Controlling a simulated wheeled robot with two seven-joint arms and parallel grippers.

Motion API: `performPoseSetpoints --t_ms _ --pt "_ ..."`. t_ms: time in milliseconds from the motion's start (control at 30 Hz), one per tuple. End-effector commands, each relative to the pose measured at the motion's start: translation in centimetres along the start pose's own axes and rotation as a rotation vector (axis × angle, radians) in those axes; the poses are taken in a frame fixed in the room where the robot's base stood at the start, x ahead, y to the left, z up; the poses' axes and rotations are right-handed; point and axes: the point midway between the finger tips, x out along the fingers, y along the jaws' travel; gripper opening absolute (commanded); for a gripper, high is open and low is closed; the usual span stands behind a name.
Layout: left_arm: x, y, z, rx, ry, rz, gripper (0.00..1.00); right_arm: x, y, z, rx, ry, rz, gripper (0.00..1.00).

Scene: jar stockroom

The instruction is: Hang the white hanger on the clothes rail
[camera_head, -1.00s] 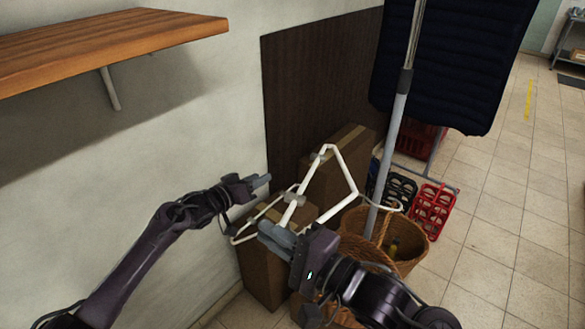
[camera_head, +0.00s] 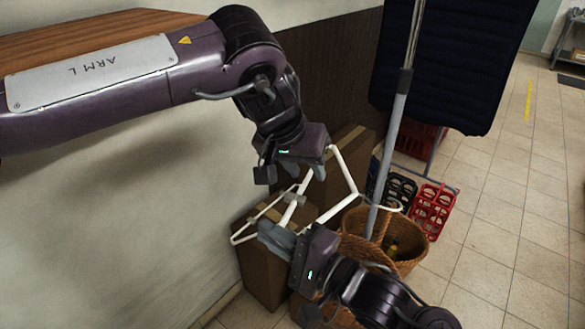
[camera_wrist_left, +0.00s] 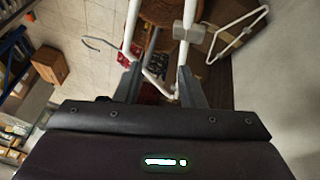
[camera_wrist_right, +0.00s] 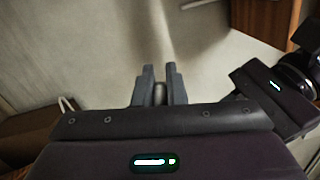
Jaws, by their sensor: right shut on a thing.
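The white hanger (camera_head: 343,168) is held tilted in the air in front of the boxes; its frame has grey clips, and a hook curves out at its right side. My right gripper (camera_head: 276,240) is shut on the hanger's lower bar. In the right wrist view its fingers (camera_wrist_right: 159,90) are close together with a small piece between them. My left gripper (camera_head: 300,170) is just above the hanger's upper part. In the left wrist view its fingers (camera_wrist_left: 158,85) are apart, with white hanger bars (camera_wrist_left: 186,45) close by. The clothes rail's grey upright (camera_head: 397,125) stands behind; its top bar is out of view.
A dark quilted garment (camera_head: 455,60) hangs beside the upright. Wicker baskets (camera_head: 405,262), cardboard boxes (camera_head: 262,262) and a red crate (camera_head: 432,212) stand below. A wooden shelf (camera_head: 70,40) juts from the wall at upper left.

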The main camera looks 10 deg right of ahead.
Motion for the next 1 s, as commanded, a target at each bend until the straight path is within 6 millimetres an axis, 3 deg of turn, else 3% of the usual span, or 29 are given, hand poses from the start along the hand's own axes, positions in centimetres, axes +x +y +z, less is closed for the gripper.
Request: performPoseSetpoints --t_ms 133,267,700,1000 --pt "-0.8 -1.5 1.0 -0.044 -0.015 -0.096 0.36 0.0 0.0 0.0 -0.001 0.000 -0.001 0.00" --pt "-0.2 -1.9 1.2 -0.059 -0.020 -0.117 0.36 0.0 0.0 0.0 -0.001 0.000 -0.001 0.00" --pt "7.5 -2.7 1.4 -0.057 -0.020 -0.114 0.36 0.0 0.0 0.0 -0.001 0.000 -0.001 0.00" --pt "10.7 -3.0 1.4 -0.058 -0.019 -0.112 0.36 0.0 0.0 0.0 -0.001 0.000 -0.001 0.00"
